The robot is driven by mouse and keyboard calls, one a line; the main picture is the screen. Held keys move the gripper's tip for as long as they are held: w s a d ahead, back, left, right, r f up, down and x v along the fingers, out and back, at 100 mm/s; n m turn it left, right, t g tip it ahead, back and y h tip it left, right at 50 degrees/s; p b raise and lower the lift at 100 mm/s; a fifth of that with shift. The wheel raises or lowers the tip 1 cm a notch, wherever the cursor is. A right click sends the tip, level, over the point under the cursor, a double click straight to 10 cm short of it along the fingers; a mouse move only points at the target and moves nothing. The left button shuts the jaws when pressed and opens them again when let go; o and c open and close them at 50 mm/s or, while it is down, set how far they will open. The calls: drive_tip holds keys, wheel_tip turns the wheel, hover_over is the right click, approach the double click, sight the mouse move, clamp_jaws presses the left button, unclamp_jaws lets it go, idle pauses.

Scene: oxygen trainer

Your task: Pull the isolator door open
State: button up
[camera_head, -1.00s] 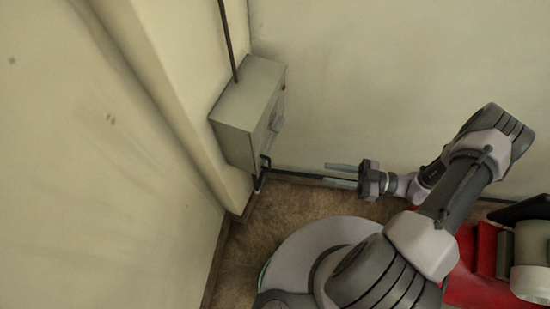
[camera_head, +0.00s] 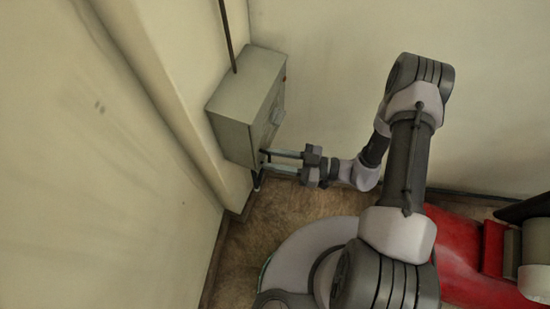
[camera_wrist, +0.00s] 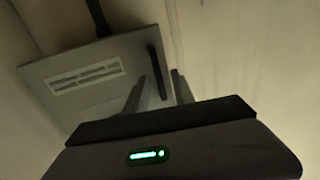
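The isolator (camera_head: 232,112) is a grey-green box on the wall, in the corner. Its front with a pale slotted panel shows in the wrist view (camera_wrist: 110,92). A dark upright bar handle (camera_wrist: 155,62) stands near the front's right edge. The door looks closed. My gripper (camera_head: 268,160) is at the box's lower right edge, its fingers pointing left at it. In the wrist view my gripper (camera_wrist: 158,76) is open, with one finger on each side of the handle's lower part in the picture. I cannot tell whether either finger touches it.
A dark conduit (camera_head: 228,35) runs up the wall from the box's top. A wall (camera_head: 330,80) stands close behind my arm, and a pillar (camera_head: 150,70) borders the box on the left. Brown floor (camera_head: 240,235) lies clear below the box.

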clamp_jaws()
idle(1.3)
